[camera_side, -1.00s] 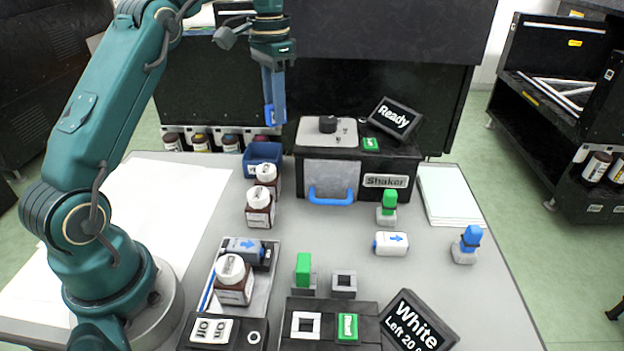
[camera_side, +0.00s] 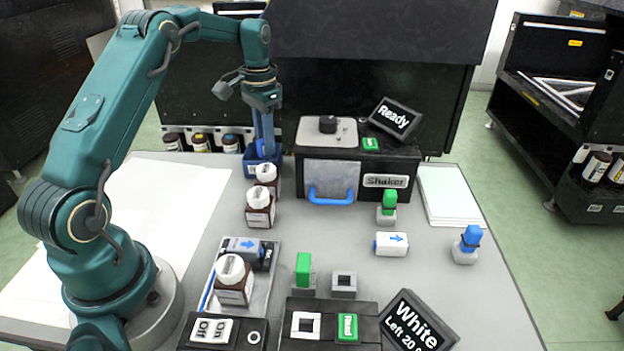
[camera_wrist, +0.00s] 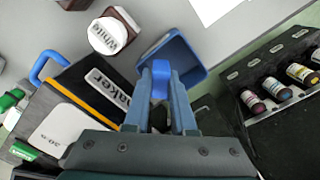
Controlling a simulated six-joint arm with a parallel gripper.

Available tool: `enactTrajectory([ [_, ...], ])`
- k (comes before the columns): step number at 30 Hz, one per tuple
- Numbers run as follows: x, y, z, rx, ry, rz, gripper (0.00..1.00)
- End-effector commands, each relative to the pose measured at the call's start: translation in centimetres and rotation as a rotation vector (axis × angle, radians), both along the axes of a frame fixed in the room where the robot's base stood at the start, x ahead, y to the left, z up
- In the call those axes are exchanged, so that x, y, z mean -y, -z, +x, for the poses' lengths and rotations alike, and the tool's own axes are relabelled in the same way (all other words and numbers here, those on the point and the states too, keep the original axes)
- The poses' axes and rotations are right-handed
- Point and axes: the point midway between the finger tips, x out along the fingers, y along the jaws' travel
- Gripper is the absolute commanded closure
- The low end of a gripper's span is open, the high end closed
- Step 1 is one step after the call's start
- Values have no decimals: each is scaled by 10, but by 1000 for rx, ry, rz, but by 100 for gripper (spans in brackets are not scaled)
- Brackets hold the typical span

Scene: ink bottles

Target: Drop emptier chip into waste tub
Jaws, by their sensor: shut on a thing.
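My gripper (camera_side: 263,148) is shut on a small blue chip (camera_side: 261,147) and points down at the blue waste tub (camera_side: 251,170), behind the bottles at the left of the shaker. In the wrist view the chip (camera_wrist: 161,78) sits between the blue fingertips (camera_wrist: 162,92), over the near left side of the open tub (camera_wrist: 188,55). The fingers hide part of the tub, and I cannot tell whether the chip touches it. The visible inside of the tub looks empty.
The black shaker (camera_side: 357,170) stands close to the right of the tub. Two brown bottles with white caps (camera_side: 265,177) (camera_side: 260,208) stand in front of it. Another bottle (camera_side: 234,282) stands nearer the front. White paper (camera_side: 165,195) lies at the left.

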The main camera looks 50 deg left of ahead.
Motion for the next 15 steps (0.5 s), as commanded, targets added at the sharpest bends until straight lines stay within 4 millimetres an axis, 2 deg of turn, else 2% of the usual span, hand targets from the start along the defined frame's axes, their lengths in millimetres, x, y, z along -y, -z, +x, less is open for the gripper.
enactTrajectory([
  [4, 0, 7, 0, -1, 0, -1, 100],
  [12, 0, 7, 0, 0, 0, 0, 100],
  [13, 0, 7, 0, 0, 0, 0, 69],
  [15, 0, 7, 0, 0, 0, 0, 42],
])
